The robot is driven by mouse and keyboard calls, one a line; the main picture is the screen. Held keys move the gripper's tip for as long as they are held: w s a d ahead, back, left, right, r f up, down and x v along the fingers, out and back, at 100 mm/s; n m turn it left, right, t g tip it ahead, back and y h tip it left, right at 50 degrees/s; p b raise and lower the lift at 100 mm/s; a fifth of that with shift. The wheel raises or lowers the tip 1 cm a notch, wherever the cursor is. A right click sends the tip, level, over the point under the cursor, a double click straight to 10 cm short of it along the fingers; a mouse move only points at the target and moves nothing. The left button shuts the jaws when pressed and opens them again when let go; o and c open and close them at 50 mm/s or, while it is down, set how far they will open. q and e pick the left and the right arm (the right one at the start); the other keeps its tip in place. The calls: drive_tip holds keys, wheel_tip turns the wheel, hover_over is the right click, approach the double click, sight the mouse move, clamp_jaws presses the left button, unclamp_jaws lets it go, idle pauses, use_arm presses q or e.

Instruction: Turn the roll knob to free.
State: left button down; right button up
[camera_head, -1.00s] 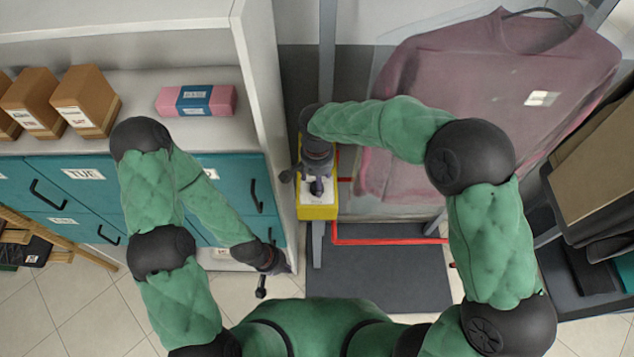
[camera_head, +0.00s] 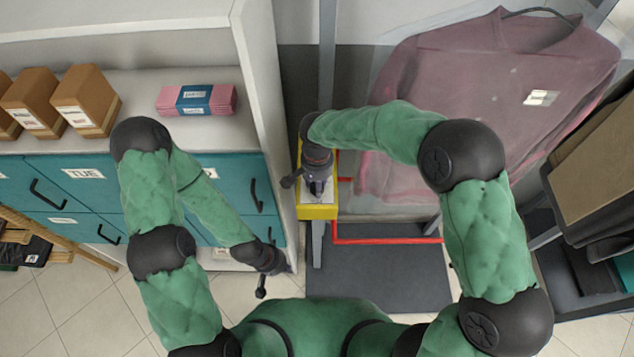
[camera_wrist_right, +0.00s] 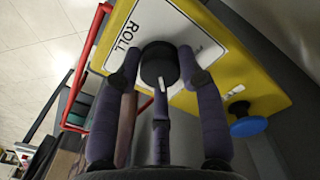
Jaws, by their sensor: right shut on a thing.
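The roll knob (camera_wrist_right: 158,62) is a round black knob with a white pointer mark, on the white label plate (camera_wrist_right: 133,42) of a yellow control box (camera_wrist_right: 262,88). The word ROLL is readable on the plate. Another word near the right fingertip is mostly hidden. My right gripper (camera_wrist_right: 165,72) has its dark fingers closed around the knob's sides. In the head view it covers the knob on the yellow box (camera_head: 318,212). My left gripper (camera_head: 272,268) hangs away from the box, in front of the teal drawers. I cannot tell how far its fingers are apart.
A blue button (camera_wrist_right: 248,126) sits on the yellow box. A red rail (camera_head: 385,240) runs right of the box. A bagged pink garment (camera_head: 480,90) hangs at the right. The white shelf unit (camera_head: 262,130) stands close on the left, with teal drawers (camera_head: 90,185).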

drive_tip(key=n, duration=0.3)
drive_tip(key=shift+n, duration=0.4)
drive_tip(key=n, duration=0.4)
drive_tip(key=shift+n, duration=0.3)
drive_tip(key=n+p, duration=0.1)
drive_tip(key=n, duration=0.3)
drive_tip(key=n+p, duration=0.1)
drive_tip(key=n, duration=0.4)
drive_tip(key=shift+n, duration=0.4)
drive_tip(key=o, duration=1.1)
drive_tip(key=shift+o, duration=0.2)
